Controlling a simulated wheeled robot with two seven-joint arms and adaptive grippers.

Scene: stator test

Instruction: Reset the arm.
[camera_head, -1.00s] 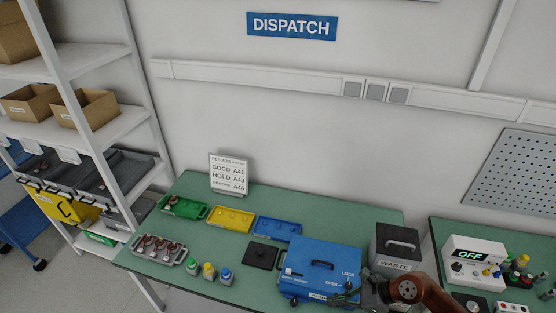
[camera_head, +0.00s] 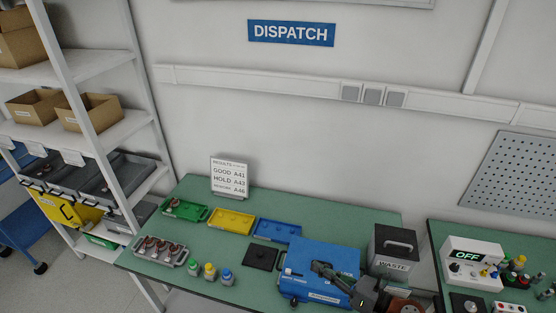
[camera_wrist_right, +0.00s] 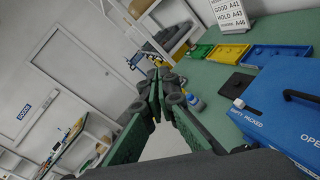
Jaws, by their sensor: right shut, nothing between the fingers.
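My right gripper (camera_head: 320,268) is shut and empty. In the head view it shows in front of and over the blue box (camera_head: 296,257) and hides part of its lid and labels. In the right wrist view its two fingers (camera_wrist_right: 160,75) meet at the tips, with the blue box (camera_wrist_right: 285,105) to their right. I cannot tell how far the gripper is above the box. My left gripper is not in view.
The green table (camera_head: 215,240) holds green (camera_head: 184,209), yellow (camera_head: 231,221) and blue (camera_head: 277,231) trays, a grey tray of copper parts (camera_head: 160,251), several bottles (camera_head: 210,271), a black plate (camera_head: 261,257) and a waste bin (camera_head: 395,250). A test unit (camera_head: 471,258) reads OFF.

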